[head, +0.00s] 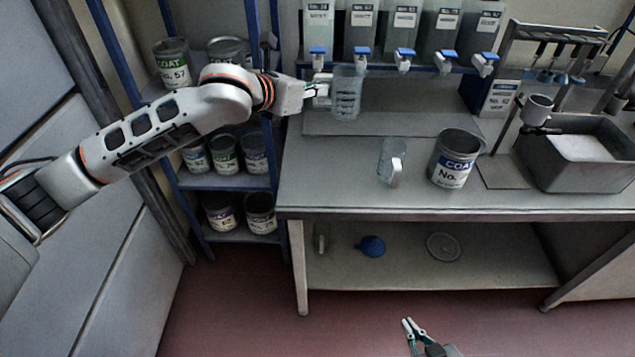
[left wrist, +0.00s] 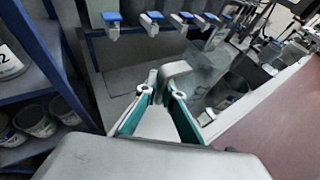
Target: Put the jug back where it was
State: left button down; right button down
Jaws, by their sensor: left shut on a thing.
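A clear jug (head: 346,97) is at my left gripper (head: 318,90), under the row of taps at the back of the bench. The left wrist view shows my left gripper (left wrist: 162,88) shut on the jug's pale handle (left wrist: 176,69), with the clear body (left wrist: 203,70) beyond it. The jug looks upright. Whether its base touches the surface below is hard to tell. A second clear jug (head: 391,158) stands on the bench, its handle towards the front. My right gripper (head: 408,321) is low in front of the bench, empty, its fingers apart.
Taps with blue levers (head: 403,58) hang above the jug. A COAT can (head: 455,158) stands right of the second jug. A grey basin (head: 580,170) and a stand with a cup (head: 537,109) are further right. The front-left bench top (head: 325,180) is clear.

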pick_arm(q)
jog(key=shift+s+a+r, duration=0.1)
jog(key=shift+a+r, duration=0.1)
jog(key=shift+a, duration=0.05)
notch_tip(320, 180, down, 20)
jog(key=shift+a+f+b, duration=0.1)
jog(key=shift+a+b, duration=0.05)
jog(key=shift+b, duration=0.15)
jog(key=shift+f, duration=0.1)
jog(key=c, duration=2.2)
grip_release()
